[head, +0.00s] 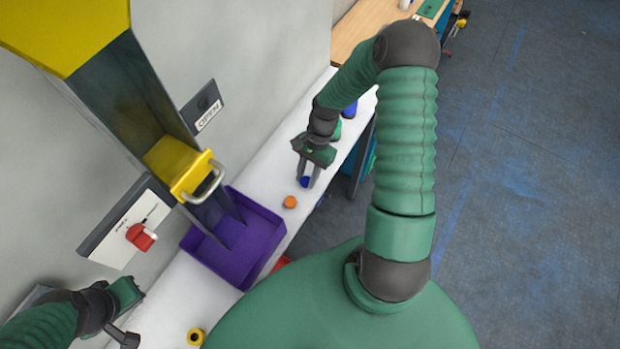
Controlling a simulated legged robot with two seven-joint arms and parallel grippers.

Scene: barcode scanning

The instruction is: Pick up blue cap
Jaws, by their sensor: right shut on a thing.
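The blue cap (304,182) is between the fingers of my right gripper (306,176), over the white bench. My right gripper is shut on it; whether the cap still touches the bench I cannot tell.
An orange cap (289,202) lies just beside the right gripper. A purple tray (270,214) stands under a yellow-handled chute (180,168). Green and blue items stand behind my right gripper.

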